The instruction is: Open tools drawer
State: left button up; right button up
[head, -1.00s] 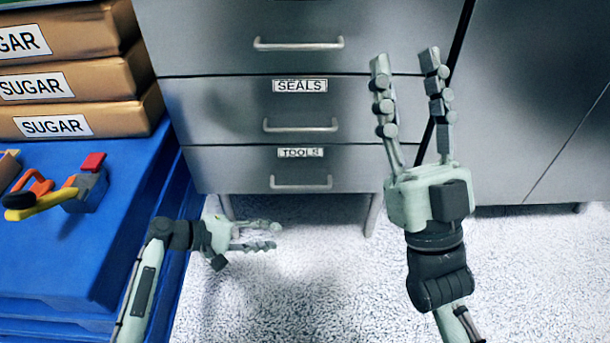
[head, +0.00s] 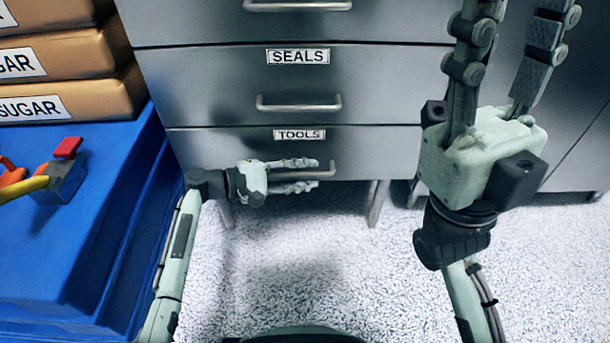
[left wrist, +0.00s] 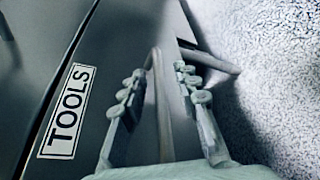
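The tools drawer (head: 215,150) is the lowest one in the grey cabinet and looks closed. Its TOOLS label (head: 299,134) sits above a metal bar handle (head: 327,171). My left gripper (head: 313,174) is at this handle, fingers pointing right along the drawer front and apart. In the left wrist view the handle (left wrist: 163,115) runs between the two open fingers (left wrist: 158,72), with the label (left wrist: 66,112) to the left. I cannot tell whether a finger touches it. My right gripper (head: 518,12) points up in front of the cabinet, open and empty.
The seals drawer (head: 215,95) with its own handle (head: 299,105) is just above. A blue platform (head: 105,200) with sugar boxes (head: 75,100) and a tool stands at the left. The pale floor (head: 350,260) below the drawer is clear.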

pick_arm(q)
jog(key=shift+c, duration=0.5)
grip_shut()
